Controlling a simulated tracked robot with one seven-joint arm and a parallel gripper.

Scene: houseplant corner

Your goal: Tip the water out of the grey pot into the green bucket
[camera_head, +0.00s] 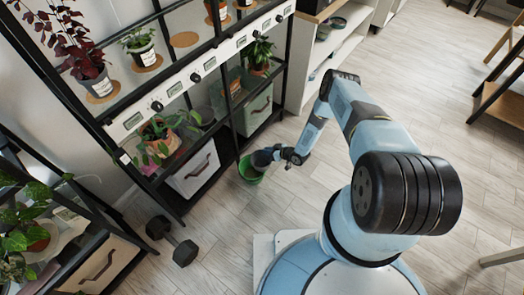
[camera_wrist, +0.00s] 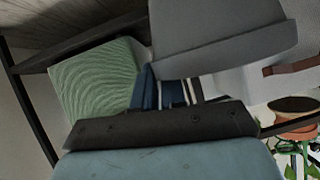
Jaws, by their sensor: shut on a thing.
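The green bucket (camera_head: 250,172) stands on the floor at the foot of the black shelf rack in the head view. The grey pot (camera_head: 262,159) is just above the bucket, over its right side, and hides part of its rim. My gripper (camera_head: 284,154) reaches in from the right and is shut on the pot. In the wrist view, the grey pot (camera_wrist: 218,35) fills the top middle, at my blue fingers (camera_wrist: 168,93). How far the pot tilts is hard to tell. Its inside and any water are hidden.
Behind the bucket, the black rack holds a white box (camera_head: 192,170), a green box (camera_head: 254,112) and a trailing plant (camera_head: 165,132). A dark dumbbell (camera_head: 173,240) lies on the floor to the left. The floor at the right is mostly clear.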

